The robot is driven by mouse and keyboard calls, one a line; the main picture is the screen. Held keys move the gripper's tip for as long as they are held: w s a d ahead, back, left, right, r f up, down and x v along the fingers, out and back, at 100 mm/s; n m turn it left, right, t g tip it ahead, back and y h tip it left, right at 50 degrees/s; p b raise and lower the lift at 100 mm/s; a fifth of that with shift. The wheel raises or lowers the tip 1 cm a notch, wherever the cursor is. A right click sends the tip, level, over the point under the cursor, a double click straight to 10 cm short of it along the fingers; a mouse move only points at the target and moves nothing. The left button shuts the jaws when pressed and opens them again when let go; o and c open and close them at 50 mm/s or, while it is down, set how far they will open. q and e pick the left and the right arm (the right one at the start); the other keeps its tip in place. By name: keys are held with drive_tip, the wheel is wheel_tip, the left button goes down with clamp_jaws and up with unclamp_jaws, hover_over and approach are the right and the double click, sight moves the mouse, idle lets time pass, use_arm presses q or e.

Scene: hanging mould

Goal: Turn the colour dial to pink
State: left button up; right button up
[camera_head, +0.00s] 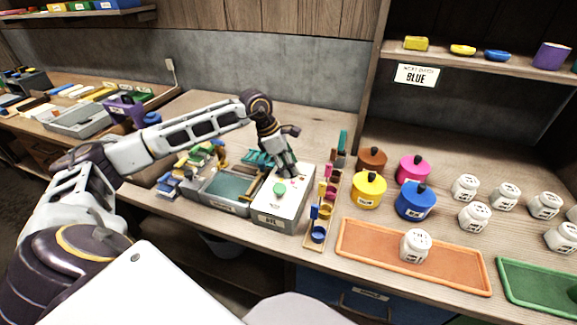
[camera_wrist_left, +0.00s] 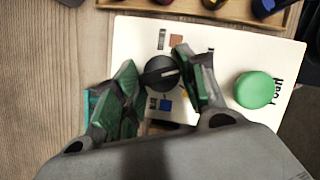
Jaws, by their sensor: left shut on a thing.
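The colour dial (camera_wrist_left: 161,73) is a round black knob with a pale pointer mark, on top of a white box (camera_head: 283,206) with a green button (camera_wrist_left: 254,90). In the left wrist view the mark points right, towards one finger. A brown patch (camera_wrist_left: 177,40) and a blue patch (camera_wrist_left: 166,104) show beside the dial; a bit of yellow shows by the finger. No pink patch is visible; the fingers cover part of the panel. My left gripper (camera_head: 288,173) points down on the box, its green-padded fingers shut around the dial. My right gripper is out of view.
A grey tray (camera_head: 203,195) stands left of the box. A wooden rack (camera_head: 312,243) with small coloured pieces stands close on its right. Brown, pink (camera_head: 414,168), yellow and blue pots and white jars stand further right. An orange tray (camera_head: 455,276) lies in front.

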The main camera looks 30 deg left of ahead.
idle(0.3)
use_arm(q)
drive_tip(key=o, duration=1)
drive_tip(key=shift+o, duration=0.2)
drive_tip(key=shift+r, duration=0.15)
drive_tip(key=v, duration=1.1)
drive_tip(key=shift+r, duration=0.35)
drive_tip(key=shift+s+a, duration=0.1)
drive_tip(key=shift+s, duration=0.05)
